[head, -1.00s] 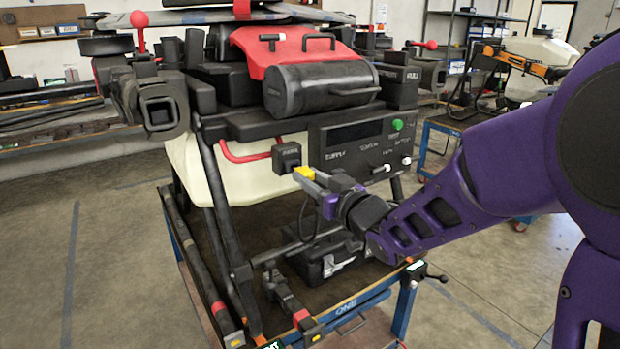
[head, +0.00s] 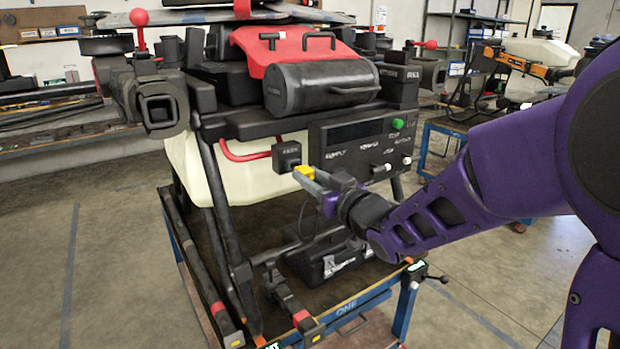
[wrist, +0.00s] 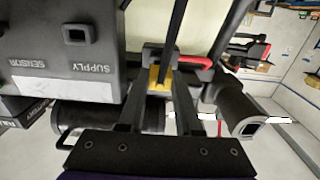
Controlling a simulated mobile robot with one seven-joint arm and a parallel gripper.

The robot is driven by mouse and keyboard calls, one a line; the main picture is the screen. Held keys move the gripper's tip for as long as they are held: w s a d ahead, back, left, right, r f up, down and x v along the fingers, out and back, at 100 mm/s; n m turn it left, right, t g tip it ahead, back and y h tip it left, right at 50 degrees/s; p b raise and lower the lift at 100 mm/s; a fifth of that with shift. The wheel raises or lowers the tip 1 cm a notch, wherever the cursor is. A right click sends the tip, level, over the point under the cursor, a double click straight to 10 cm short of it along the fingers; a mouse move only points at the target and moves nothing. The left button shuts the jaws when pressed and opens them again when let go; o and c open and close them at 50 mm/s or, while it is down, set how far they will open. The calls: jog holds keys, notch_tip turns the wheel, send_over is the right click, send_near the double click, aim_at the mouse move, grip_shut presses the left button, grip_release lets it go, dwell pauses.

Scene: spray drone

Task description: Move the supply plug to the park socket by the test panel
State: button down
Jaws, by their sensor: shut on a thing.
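The supply plug is yellow (head: 303,171) and sits between my gripper's fingertips (head: 312,179). My gripper is shut on it. In the wrist view the yellow plug (wrist: 157,77) shows between the two fingers (wrist: 158,100). The park socket (head: 287,156) is a black box labelled PARK, left of the test panel (head: 362,146). The plug is at the lower right of this box; I cannot tell whether it is inserted. A thin black cable (head: 302,215) hangs below the plug. In the wrist view, the SUPPLY socket (wrist: 77,35) on the panel looks empty.
The drone's pale tank (head: 215,172) and black legs (head: 222,215) stand around the work spot. A red tube (head: 243,157) runs close left of the park socket. A black case (head: 333,258) lies below on the blue-framed cart (head: 403,310).

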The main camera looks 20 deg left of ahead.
jog(key=shift+x, duration=1.3)
jog(key=c, duration=0.5)
grip_release()
jog(key=shift+s+d, duration=0.1)
